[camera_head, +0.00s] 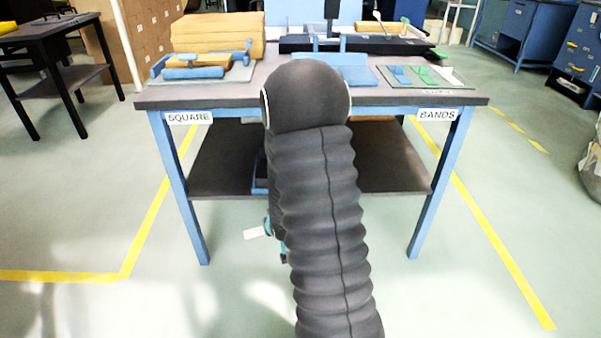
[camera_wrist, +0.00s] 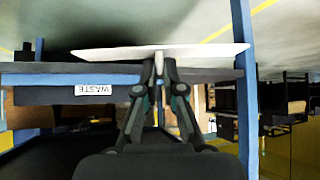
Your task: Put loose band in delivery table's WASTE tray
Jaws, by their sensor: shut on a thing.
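My gripper (camera_wrist: 159,62) is shut on a flat white strip, the loose band (camera_wrist: 205,50), which spreads wide past both fingertips in the wrist view. In the head view a small white piece of the band (camera_head: 256,234) shows left of my dark arm, lower than the tabletop and in front of the table; most of my gripper is hidden behind the arm. A WASTE label (camera_wrist: 93,90) appears upside down in the wrist view on a dark face beside a blue edge. The inside of the WASTE tray cannot be made out.
A table (camera_head: 470,101) with blue legs and SQUARE and BANDS labels stands ahead, with a lower shelf (camera_head: 395,172). It carries wooden blocks (camera_head: 218,35), blue fixtures and a green-and-white board (camera_head: 425,77). A dark side table (camera_head: 45,30) stands left.

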